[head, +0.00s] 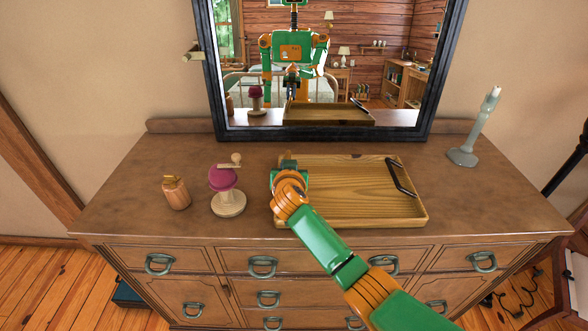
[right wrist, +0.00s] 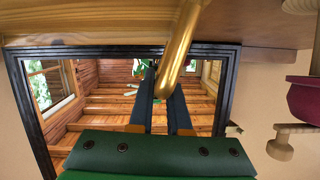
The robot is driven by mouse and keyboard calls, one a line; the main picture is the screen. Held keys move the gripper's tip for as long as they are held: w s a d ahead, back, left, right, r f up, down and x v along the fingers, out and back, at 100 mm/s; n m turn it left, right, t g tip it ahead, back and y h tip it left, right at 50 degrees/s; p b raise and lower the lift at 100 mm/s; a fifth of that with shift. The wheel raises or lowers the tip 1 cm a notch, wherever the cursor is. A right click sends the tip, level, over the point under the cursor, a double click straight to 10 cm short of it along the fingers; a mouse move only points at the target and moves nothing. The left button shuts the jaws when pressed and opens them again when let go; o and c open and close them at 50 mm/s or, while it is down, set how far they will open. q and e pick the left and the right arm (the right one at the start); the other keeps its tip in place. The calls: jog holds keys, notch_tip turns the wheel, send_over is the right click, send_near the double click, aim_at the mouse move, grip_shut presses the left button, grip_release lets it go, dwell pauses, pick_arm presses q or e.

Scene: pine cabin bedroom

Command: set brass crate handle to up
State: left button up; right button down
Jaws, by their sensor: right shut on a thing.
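A shallow wooden crate (head: 350,208) like a tray lies on the dresser. A black handle (head: 400,177) stands at its right end. My right gripper (head: 288,162) is at the crate's left end and hides the handle there in the head view. In the right wrist view, which is upside down, a brass handle (right wrist: 182,38) reaches from the crate's rim to between the dark fingers of my right gripper (right wrist: 164,90). The gripper is shut on this handle, which stands out from the rim at a slant; its exact angle is unclear. My left gripper is out of view.
A dark-framed mirror (head: 212,70) stands behind the crate and reflects me. Left of the crate are a pink-topped wooden stand (head: 228,203) and a small copper-coloured bottle (head: 175,194). A grey candlestick (head: 475,135) stands at the right. The dresser top (head: 450,200) is clear beside it.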

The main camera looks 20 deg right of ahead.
jog(key=shift+w+a+n+h+b, duration=0.2)
jog(key=shift+a+n+h+b, duration=0.45)
jog(key=shift+n+b, duration=0.2)
jog(key=shift+a+r, duration=0.1)
jog(key=c, duration=0.9)
grip_release()
jog(key=shift+o, duration=0.2)
jog(key=shift+s, duration=0.1)
jog(key=v, duration=0.7)
jog(key=shift+b, duration=0.35)
jog(key=shift+a+r, duration=0.1)
jog(key=shift+r, duration=0.05)
